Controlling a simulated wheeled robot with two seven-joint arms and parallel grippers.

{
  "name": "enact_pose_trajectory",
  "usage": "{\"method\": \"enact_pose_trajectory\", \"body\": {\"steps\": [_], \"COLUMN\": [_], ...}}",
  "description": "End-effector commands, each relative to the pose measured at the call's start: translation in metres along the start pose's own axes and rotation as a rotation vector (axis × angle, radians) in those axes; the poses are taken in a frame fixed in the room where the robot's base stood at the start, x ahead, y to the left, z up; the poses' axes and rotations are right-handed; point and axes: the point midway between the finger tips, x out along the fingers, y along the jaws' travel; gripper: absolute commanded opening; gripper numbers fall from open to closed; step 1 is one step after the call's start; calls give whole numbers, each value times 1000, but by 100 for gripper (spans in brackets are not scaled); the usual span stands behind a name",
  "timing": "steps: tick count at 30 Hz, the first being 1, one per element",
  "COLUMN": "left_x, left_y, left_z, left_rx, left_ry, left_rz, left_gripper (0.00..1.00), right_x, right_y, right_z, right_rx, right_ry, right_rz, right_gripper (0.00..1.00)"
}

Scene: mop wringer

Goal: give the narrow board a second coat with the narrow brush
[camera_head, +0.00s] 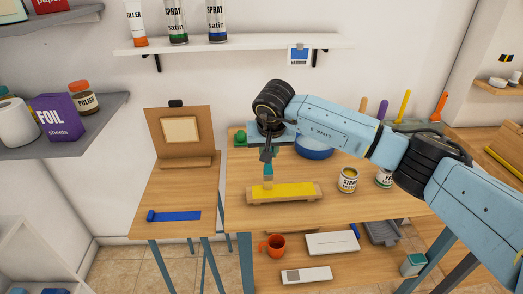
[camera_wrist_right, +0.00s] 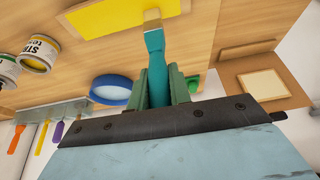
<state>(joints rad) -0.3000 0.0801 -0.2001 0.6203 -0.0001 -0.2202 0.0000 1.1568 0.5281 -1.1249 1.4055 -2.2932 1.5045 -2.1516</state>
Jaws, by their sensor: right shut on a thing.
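The narrow board (camera_head: 295,190) is yellow on top and lies on a wooden support on the workbench; its yellow face also shows in the wrist view (camera_wrist_right: 100,18). My right gripper (camera_head: 267,155) is shut on the teal handle of the narrow brush (camera_head: 268,171). In the wrist view, the green fingers of my right gripper (camera_wrist_right: 160,88) clasp the handle of the brush (camera_wrist_right: 155,55) from both sides. The pale bristles point down at the board's left part; I cannot tell whether they touch it. My left gripper is out of view.
An open can with yellow inside (camera_head: 347,180) and another can (camera_head: 384,178) stand right of the board. A blue round item (camera_head: 314,150) sits behind it. A side table (camera_head: 165,190) at left holds a blue strip (camera_head: 178,215). A white shelf (camera_head: 235,43) hangs above.

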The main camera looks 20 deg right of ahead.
Motion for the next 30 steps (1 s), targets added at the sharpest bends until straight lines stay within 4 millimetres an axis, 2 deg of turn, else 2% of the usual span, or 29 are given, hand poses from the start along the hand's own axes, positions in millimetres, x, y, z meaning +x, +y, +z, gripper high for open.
{"method": "enact_pose_trajectory", "body": {"steps": [30], "left_x": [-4], "left_y": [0], "left_z": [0], "left_rx": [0], "left_ry": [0], "left_rz": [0], "left_gripper": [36], "right_x": [-1], "right_y": [59], "right_z": [0], "right_rx": [0], "right_ry": [-5], "right_rz": [6], "right_gripper": [0]}}
